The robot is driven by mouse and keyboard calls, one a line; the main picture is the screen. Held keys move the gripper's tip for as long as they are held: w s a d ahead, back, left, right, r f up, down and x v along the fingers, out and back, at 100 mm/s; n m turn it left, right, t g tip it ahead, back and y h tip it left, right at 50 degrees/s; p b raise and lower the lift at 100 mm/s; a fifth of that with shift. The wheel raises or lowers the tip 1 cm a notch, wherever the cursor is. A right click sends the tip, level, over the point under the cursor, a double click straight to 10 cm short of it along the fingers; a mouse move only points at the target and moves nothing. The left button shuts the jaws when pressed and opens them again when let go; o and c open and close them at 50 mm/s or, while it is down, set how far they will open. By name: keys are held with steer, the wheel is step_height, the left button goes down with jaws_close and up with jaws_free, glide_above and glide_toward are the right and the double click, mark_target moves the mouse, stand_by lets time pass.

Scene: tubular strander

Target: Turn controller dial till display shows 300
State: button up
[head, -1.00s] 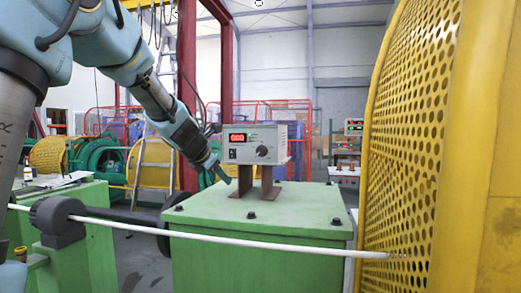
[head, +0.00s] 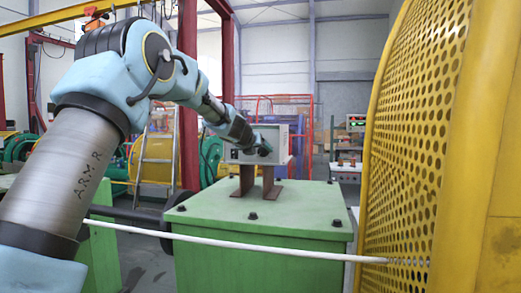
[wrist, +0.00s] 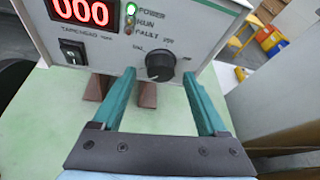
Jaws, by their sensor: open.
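The controller (head: 283,141) is a light grey box on two brown metal supports above a green cabinet. In the wrist view its red display (wrist: 82,11) reads 000, and the green POWER light is lit. The black round dial (wrist: 160,66) has a white pointer mark and sits on the front panel. My gripper (wrist: 161,72) is open, with its two teal fingers on either side of the dial, apart from it. Whether the fingertips reach the dial's depth I cannot tell. In the head view my gripper (head: 262,150) hides the display and dial.
The green cabinet (head: 260,215) has bolts on its top. A white cable (head: 230,245) crosses in front of it. A yellow perforated guard (head: 410,130) stands close on the right. A ladder (head: 157,165) and red frames are behind.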

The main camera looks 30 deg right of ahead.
steer(key=shift+w+d+f, duration=0.3)
steer(key=shift+w+d, duration=0.1)
steer(key=shift+d, duration=0.1)
steer(key=shift+c, duration=0.3)
jaws_close()
